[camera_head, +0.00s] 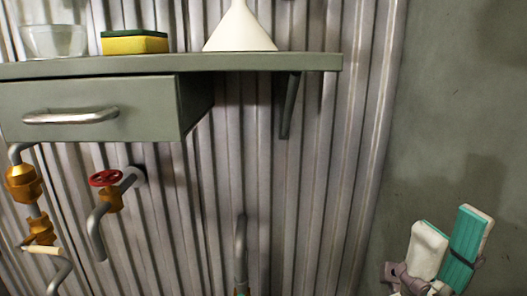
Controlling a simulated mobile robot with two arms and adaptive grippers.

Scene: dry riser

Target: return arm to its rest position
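My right gripper (452,228) is at the lower right, in front of the plain grey-green wall. Its two pale fingers with teal pads point up and lean slightly right. They stand apart, the teal pad of the right finger shows, and nothing is seen between them. The rest of my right arm is below the frame. My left gripper and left arm are not in view.
A grey-green shelf (258,62) with a drawer (90,100) holds a glass bowl (54,40), a sponge (134,43) and a white funnel (240,28). Below are a red-wheeled valve (106,179), brass pipe fittings (24,184) and a grey pipe (241,250). The right side is clear.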

